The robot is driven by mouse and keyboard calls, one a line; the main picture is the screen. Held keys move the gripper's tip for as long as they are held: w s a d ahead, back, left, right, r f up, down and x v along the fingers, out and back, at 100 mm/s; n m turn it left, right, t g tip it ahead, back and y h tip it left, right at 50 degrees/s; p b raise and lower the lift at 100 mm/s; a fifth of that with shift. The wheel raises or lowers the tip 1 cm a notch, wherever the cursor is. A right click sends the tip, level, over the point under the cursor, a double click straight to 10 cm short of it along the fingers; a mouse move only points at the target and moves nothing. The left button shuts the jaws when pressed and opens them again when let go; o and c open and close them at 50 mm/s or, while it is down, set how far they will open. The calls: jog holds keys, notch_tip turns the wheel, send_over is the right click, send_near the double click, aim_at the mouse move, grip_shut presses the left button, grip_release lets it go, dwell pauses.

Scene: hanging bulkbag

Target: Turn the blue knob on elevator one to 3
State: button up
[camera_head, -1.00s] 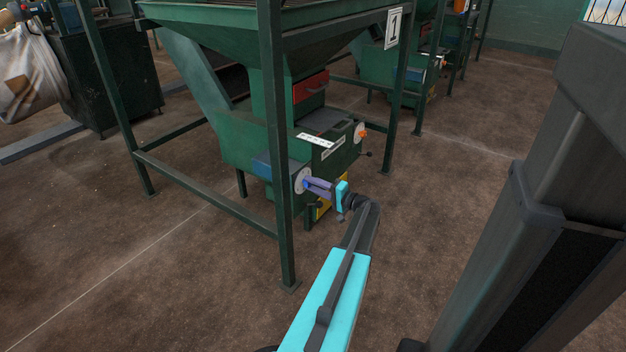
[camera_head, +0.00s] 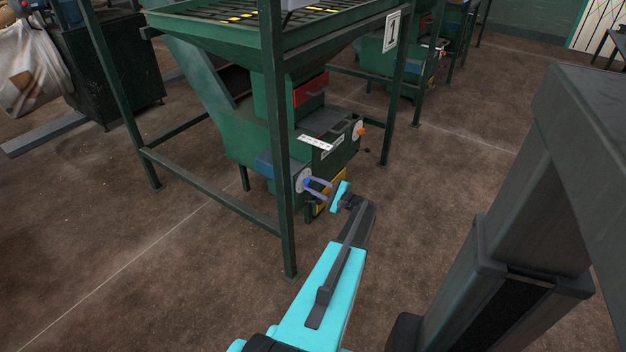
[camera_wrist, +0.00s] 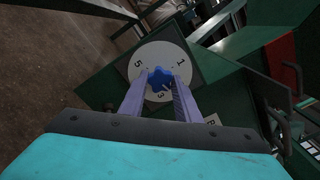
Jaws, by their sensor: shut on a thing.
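The blue knob (camera_wrist: 159,76) sits at the centre of a white round dial (camera_wrist: 171,59) in the wrist view. The numbers 5, 1 and 3 are readable on the dial; 3 is below the knob. A short light mark shows on the knob's lower right, toward the 3, but its exact setting is too small to tell. My gripper (camera_wrist: 162,82) has one purple finger on each side of the knob and is shut on it. In the head view my gripper (camera_head: 316,188) reaches the white dial (camera_head: 301,180) on elevator one's green machine (camera_head: 240,140); the knob is mostly hidden there.
A sign reading 1 (camera_head: 392,31) hangs on the green frame. A frame post (camera_head: 279,150) stands just left of the dial. A second dial with an orange knob (camera_head: 361,131) is farther right. The brown floor (camera_head: 440,200) to the right is clear.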

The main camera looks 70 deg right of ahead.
jog(key=m+p, duration=0.4)
jog(key=shift+w+r+p, duration=0.25)
jog(key=shift+p, duration=0.1)
jog(key=m+p, duration=0.3)
jog(key=m, duration=0.1)
jog(key=shift+a+f+p, duration=0.1)
jog(key=shift+f+p, duration=0.1)
jog(key=shift+p, duration=0.2)
jog(key=shift+m, duration=0.3)
jog(key=o, duration=1)
jog(key=shift+s, duration=0.1)
jog(key=shift+o, duration=0.2)
jog(key=shift+s, duration=0.2)
jog(key=v, duration=1.3)
jog(key=shift+s+p, duration=0.25)
jog(key=shift+p, duration=0.1)
